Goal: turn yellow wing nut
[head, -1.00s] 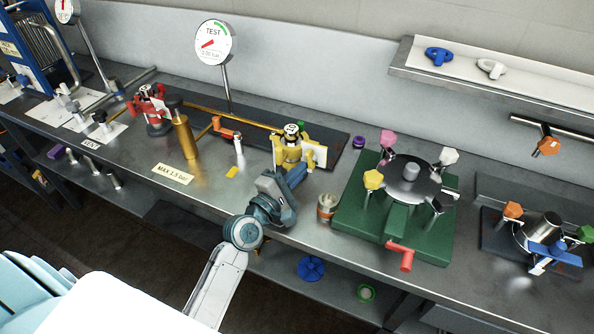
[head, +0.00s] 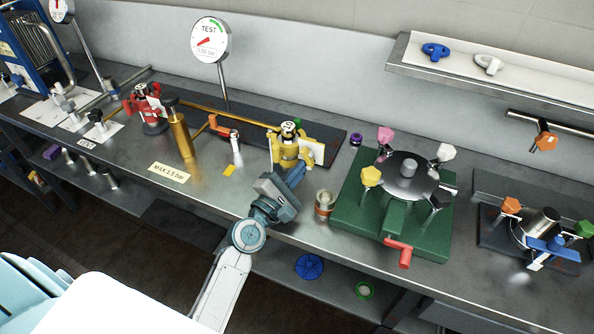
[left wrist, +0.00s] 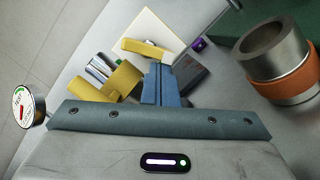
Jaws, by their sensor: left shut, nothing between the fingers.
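A yellow fitting (head: 287,153) with a metal top, side wings and a white tag stands on the bench below the TEST gauge. A separate yellow faceted knob (head: 371,176) sits at the left of the round lid on the green stand. I cannot tell which is the named wing nut. My left gripper (head: 295,174) is shut and empty, its tips at the near side of the yellow fitting. In the left wrist view the shut blue fingers (left wrist: 160,84) point between the fitting's yellow wings (left wrist: 120,80); contact is unclear. My right gripper is out of view.
The TEST gauge (head: 210,40) stands behind. A red fitting (head: 146,103) and brass cylinder (head: 181,135) are to the left. A metal cup with an orange band (head: 324,204) stands right of the gripper, beside the green stand (head: 350,220).

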